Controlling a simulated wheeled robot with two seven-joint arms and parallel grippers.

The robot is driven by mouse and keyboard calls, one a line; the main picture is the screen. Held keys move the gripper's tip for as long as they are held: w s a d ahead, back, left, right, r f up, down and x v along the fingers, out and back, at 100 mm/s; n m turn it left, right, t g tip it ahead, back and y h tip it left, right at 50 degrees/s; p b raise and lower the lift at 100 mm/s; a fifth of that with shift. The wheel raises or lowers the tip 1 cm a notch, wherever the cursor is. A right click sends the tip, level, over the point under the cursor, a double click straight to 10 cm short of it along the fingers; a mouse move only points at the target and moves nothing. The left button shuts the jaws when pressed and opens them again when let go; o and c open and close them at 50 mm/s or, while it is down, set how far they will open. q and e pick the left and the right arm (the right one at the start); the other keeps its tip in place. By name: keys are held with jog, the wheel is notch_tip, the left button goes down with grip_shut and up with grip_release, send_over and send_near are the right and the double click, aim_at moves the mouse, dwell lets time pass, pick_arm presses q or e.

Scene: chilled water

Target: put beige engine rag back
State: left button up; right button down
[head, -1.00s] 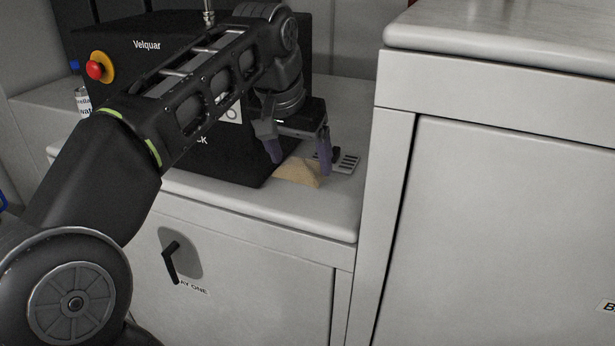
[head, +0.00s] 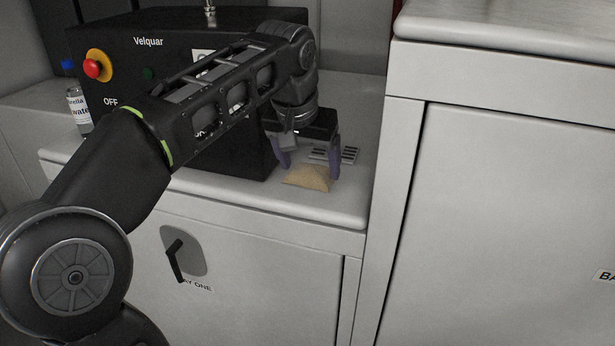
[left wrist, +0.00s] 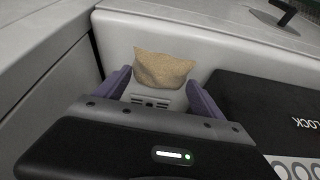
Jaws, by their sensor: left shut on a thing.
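The beige engine rag (head: 307,178) is a small crumpled cloth at the front part of the low light counter, right of the black Velquar box. My left gripper (head: 308,168) points down over it, its purple fingers set apart at the two sides of the cloth and shut on it. In the left wrist view the rag (left wrist: 165,68) spans the space between the fingertips (left wrist: 160,82). I cannot tell whether the rag touches the counter. My right gripper is not in view.
The black Velquar box (head: 150,68) with a red button (head: 93,70) stands left of the gripper. A slotted grille (head: 348,155) lies behind the rag. A taller cabinet (head: 500,180) closes the right side. A water bottle (head: 78,108) stands at the far left.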

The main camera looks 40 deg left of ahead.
aim_at(306, 170)
pick_arm(q)
jog(key=shift+a+f, duration=0.1)
jog(key=shift+a, duration=0.05)
notch_tip(306, 170, down, 2)
jog(key=shift+f, duration=0.1)
jog(key=shift+s+f, duration=0.15)
jog(key=shift+f, duration=0.15)
jog(key=shift+a+f, duration=0.1)
jog(key=shift+f, duration=0.1)
jog(key=o, duration=1.2)
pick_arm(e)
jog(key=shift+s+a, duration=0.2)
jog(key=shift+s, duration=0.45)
pick_arm(q)
jog(key=shift+w+f, duration=0.1)
jog(key=shift+w, duration=0.1)
